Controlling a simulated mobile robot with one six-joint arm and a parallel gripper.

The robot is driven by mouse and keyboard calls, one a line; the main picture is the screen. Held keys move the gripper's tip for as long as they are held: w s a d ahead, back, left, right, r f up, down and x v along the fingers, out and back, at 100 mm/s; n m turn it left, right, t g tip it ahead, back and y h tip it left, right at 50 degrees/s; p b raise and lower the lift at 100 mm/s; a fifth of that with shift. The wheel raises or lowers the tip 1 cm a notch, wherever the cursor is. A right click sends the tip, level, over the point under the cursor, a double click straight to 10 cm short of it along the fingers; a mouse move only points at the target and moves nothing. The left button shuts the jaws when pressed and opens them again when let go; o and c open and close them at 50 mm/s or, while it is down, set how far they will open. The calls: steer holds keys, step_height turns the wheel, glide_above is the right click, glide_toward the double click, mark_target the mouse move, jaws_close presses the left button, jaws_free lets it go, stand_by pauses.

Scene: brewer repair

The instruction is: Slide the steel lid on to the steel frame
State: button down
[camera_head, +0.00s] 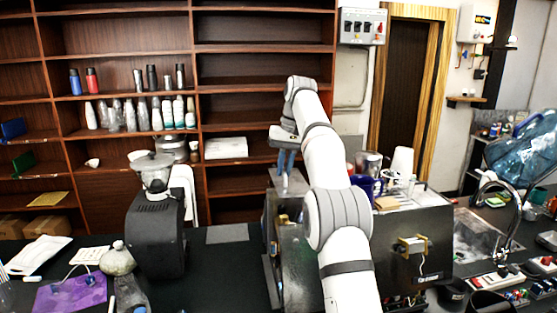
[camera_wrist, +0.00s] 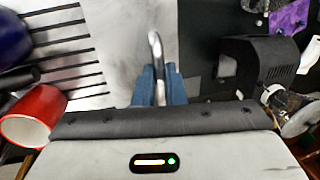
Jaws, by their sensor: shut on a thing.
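My gripper (camera_head: 286,165) points down over the middle of the counter, with its blue fingers closed. In the wrist view the fingers (camera_wrist: 160,88) are shut on a curved metal handle (camera_wrist: 155,45). The handle stands over a pale grey steel plate, which looks like the steel lid (camera_wrist: 128,50). In the head view the lid (camera_head: 290,187) shows as a grey plate right below the fingers. It is above the dark steel body that appears to be the steel frame (camera_head: 292,240). My arm hides part of the frame, and I cannot tell whether lid and frame touch.
A brewer box (camera_head: 415,240) stands right of my arm, with cups on top. A red cup (camera_wrist: 32,115) and slotted top (camera_wrist: 70,60) are at left in the wrist view. A black grinder (camera_head: 157,235) stands left. Bare counter (camera_head: 215,275) lies between.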

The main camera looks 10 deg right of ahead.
mark_target(284, 182)
steer(key=shift+a+f, duration=0.25)
steer(key=shift+f, duration=0.25)
step_height(284, 182, down, 3)
steer(key=shift+r, duration=0.2)
steer(key=shift+f+b, duration=0.6)
steer(key=shift+f, duration=0.3)
steer(key=shift+s+d+r+p, duration=0.15)
steer(key=shift+s+p, duration=0.05)
steer(key=shift+p, duration=0.35)
steer(key=shift+f+b, duration=0.65)
steer(key=shift+f, duration=0.55)
stand_by(0.7)
steer(key=c, duration=1.4)
jaws_free()
